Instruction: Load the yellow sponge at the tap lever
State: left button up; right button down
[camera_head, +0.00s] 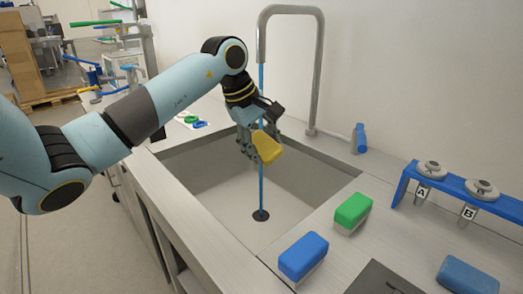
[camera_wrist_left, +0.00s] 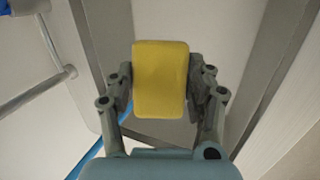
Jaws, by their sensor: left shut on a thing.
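The yellow sponge (camera_head: 267,147) is held in my left gripper (camera_head: 250,143) above the sink basin, beside the blue water stream. In the left wrist view the yellow sponge (camera_wrist_left: 160,78) sits between the two fingers of my left gripper (camera_wrist_left: 160,95), which touch its sides. The grey tap (camera_head: 318,75) arches over the sink from behind. The blue tap lever (camera_head: 359,138) stands on the counter to the right of the tap's base, apart from the sponge. My right gripper is not in view.
The steel sink (camera_head: 215,190) has a dark drain (camera_head: 261,215) where the stream lands. A green sponge (camera_head: 352,209) and a blue sponge (camera_head: 303,257) lie on the counter right of it. A blue rack (camera_head: 500,203) holds grey pieces above labels A and B. Another blue block (camera_head: 467,275) lies at lower right.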

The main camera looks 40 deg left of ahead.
aim_at(266, 143)
pick_arm(q)
jog(key=w+a+f+b, duration=0.2)
jog(key=w+a+b, duration=0.3)
jog(key=w, duration=0.3)
jog(key=shift+a+b, duration=0.15)
jog(key=shift+b, duration=0.55)
jog(key=shift+s+d+r+p, duration=0.1)
jog(key=shift+s+d+p, duration=0.6)
jog(key=shift+s, duration=0.45)
jog(key=shift+s+d+p, duration=0.5)
jog(key=shift+s+d, duration=0.3)
jog(key=shift+s, duration=0.35)
jog(key=shift+s+d+p, duration=0.3)
jog(key=shift+s+d, duration=0.45)
jog(key=shift+s, duration=0.3)
